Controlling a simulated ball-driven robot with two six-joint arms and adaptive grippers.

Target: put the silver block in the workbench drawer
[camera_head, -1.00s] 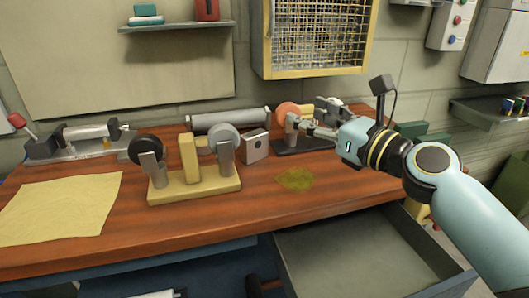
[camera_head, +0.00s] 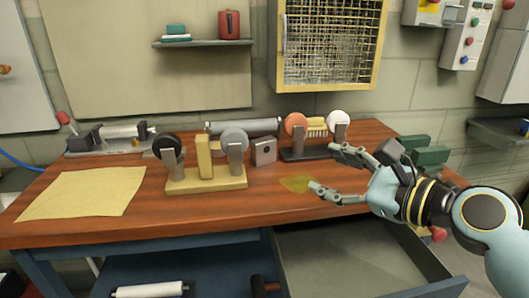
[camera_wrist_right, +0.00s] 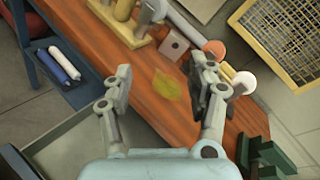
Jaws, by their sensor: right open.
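The silver block (camera_head: 264,152), a small grey block with a dark round spot on its face, stands upright on the wooden workbench (camera_head: 110,222), right of the beige stand. It also shows in the right wrist view (camera_wrist_right: 174,44), beyond the fingertips. The workbench drawer (camera_head: 345,258) is pulled out below the bench's front edge, and its visible floor is bare. My right gripper (camera_head: 325,168) is open and empty over the right part of the bench, to the right of the block and apart from it. My left gripper is not in view.
A yellow-green patch (camera_head: 296,183) lies between the block and the front edge. A beige stand with discs (camera_head: 208,180) is left of the block; a dark stand with discs (camera_head: 305,153) is right. A yellow cloth (camera_head: 85,192) lies at left. Green blocks (camera_head: 428,155) stand at right.

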